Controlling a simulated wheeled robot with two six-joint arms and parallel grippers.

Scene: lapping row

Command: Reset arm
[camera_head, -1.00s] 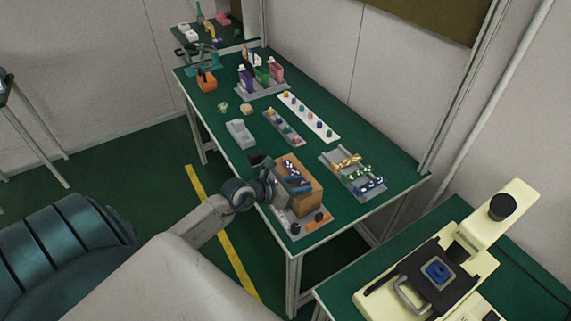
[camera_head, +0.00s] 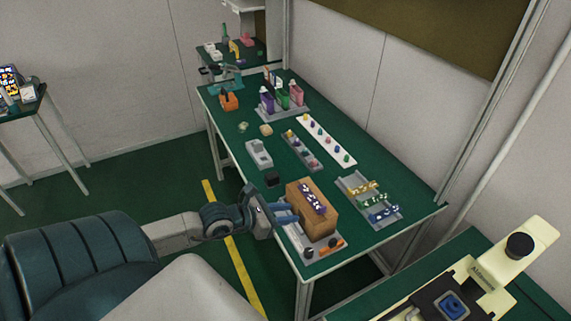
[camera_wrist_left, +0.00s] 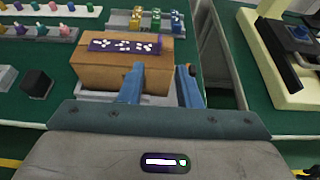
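My left gripper (camera_head: 286,210) is in the head view, just left of a brown box-shaped block (camera_head: 322,218) at the table's near end. In the left wrist view, its two blue fingers (camera_wrist_left: 162,86) are spread apart with nothing between them. The brown block (camera_wrist_left: 115,74) stands just beyond the fingers there; I cannot tell whether they touch it. A purple strip with white pieces (camera_head: 312,197) lies on top of the block. The block sits on a grey base (camera_head: 293,236) with black and orange knobs. My right gripper is in neither view.
The green table (camera_head: 235,118) also holds a tray of coloured bars (camera_head: 372,203), a white strip of knobs (camera_head: 326,140), a small black block (camera_head: 272,179) and a bottle rack (camera_head: 284,107). A cream machine (camera_head: 497,272) stands at right. Green floor lies left of the table.

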